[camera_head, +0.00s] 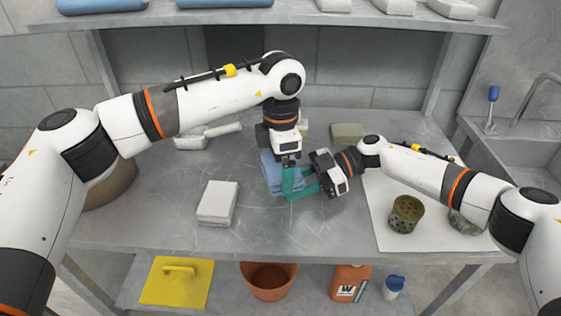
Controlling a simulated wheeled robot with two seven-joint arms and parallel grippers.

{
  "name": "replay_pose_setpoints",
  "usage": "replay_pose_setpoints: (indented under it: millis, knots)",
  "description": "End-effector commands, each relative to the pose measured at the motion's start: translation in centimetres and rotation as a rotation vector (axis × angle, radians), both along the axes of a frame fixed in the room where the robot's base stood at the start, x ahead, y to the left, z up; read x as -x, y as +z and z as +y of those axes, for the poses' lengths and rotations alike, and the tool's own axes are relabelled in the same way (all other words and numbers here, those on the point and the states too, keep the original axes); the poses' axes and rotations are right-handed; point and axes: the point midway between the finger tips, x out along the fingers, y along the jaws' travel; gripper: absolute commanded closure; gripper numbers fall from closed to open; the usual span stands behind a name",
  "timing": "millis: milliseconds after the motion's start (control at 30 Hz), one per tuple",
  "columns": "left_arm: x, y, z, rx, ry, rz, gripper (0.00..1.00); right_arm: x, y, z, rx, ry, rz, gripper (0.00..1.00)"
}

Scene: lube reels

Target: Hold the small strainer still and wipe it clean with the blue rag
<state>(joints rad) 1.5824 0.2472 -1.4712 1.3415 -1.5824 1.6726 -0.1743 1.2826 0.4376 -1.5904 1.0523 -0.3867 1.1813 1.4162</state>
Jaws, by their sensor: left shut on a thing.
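The small strainer (406,214), a dark olive-brown perforated cup, stands on the white mat (395,245) at the right. The blue rag (270,172) is a folded bundle at mid-table, partly hidden by my grippers. My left gripper (289,184) points down at the rag's right side and is shut on it; the fingertips overlap teal parts of the other gripper. My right gripper (308,182) comes in from the right with its fingers pointing left, close beside the left one. Whether its jaws are apart is unclear. Neither gripper is at the strainer.
A white block (218,202) lies left of the rag, and a green-grey block (347,133) lies behind my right forearm. A greenish lump (463,222) is partly hidden by my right arm. A sink (520,150) is at the right. The front middle of the table is clear.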

Motion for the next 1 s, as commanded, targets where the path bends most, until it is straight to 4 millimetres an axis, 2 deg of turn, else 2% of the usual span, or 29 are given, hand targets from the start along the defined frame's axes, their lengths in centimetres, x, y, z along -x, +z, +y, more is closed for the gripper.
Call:
replay_pose_setpoints:
  millis: [333,667,1000]
  knots:
    - [-0.2,-0.4,0.1,0.0,0.001,0.0,0.28,0.0,0.0,0.0,0.0,0.0,0.0,0.76]
    - [-1.4,-0.4,0.4,-0.001,0.0,-0.001,0.28,0.0,0.0,0.0,0.0,0.0,0.0,0.76]
    - [0.9,-0.4,-0.2,-0.001,-0.001,0.001,0.28,0.0,0.0,0.0,0.0,0.0,0.0,0.76]
